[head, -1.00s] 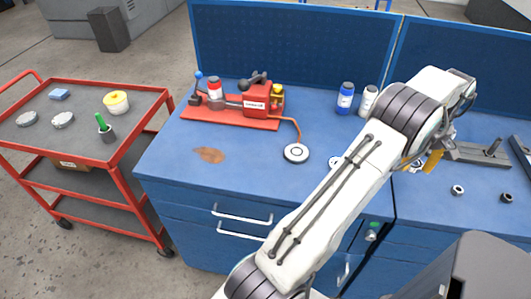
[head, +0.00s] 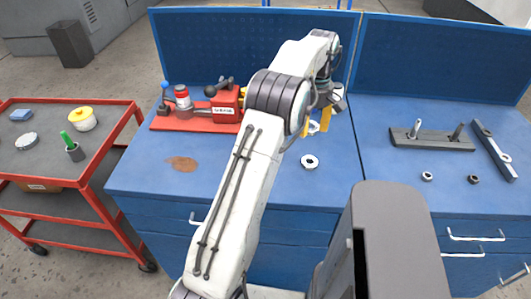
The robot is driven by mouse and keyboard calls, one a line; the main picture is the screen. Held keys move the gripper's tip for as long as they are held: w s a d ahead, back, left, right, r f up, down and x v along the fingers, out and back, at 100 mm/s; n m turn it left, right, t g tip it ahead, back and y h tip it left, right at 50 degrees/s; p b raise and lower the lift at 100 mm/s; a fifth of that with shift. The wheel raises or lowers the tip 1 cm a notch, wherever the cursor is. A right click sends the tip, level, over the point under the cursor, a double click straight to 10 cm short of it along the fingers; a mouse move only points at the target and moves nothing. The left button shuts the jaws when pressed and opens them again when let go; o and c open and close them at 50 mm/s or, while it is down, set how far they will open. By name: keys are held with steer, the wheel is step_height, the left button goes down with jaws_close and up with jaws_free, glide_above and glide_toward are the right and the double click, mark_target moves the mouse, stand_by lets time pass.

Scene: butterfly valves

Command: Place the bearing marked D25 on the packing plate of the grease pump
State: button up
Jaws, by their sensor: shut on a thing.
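My gripper (head: 316,124), with yellow fingers, is above the back middle of the blue bench, right of the grease pump, and partly hidden by my arm. It is shut on a small pale piece (head: 314,127), likely a bearing; its mark cannot be read. The red grease pump (head: 225,104) sits on its red base at the back left of the bench. Its packing plate is hidden behind my arm now. A pale ring-shaped bearing (head: 310,161) lies flat on the bench, in front of and below my gripper, apart from it; its mark is unreadable.
Two small rings, one light (head: 427,176) and one dark (head: 474,180), lie on the right bench before a grey fixture (head: 432,140) and a bar (head: 493,150). A red cart (head: 45,130) stands left. A brown stain (head: 182,164) marks the bench.

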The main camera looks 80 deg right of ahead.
steer(key=w+f, duration=0.2)
steer(key=w, duration=0.2)
steer(key=w+f, duration=0.2)
steer(key=w, duration=0.2)
steer(key=w+f, duration=0.3)
steer(key=shift+w, duration=0.4)
steer(key=f+p, duration=0.1)
steer(key=p, duration=0.1)
steer(key=shift+f+p, duration=0.2)
steer(key=shift+p, duration=0.2)
steer(key=shift+f, duration=1.35)
steer(key=o, duration=1.2)
steer(key=shift+f, duration=0.1)
steer(key=shift+d+r+b, duration=0.1)
steer(key=shift+r+b, duration=0.8)
steer(key=shift+r, duration=5.25)
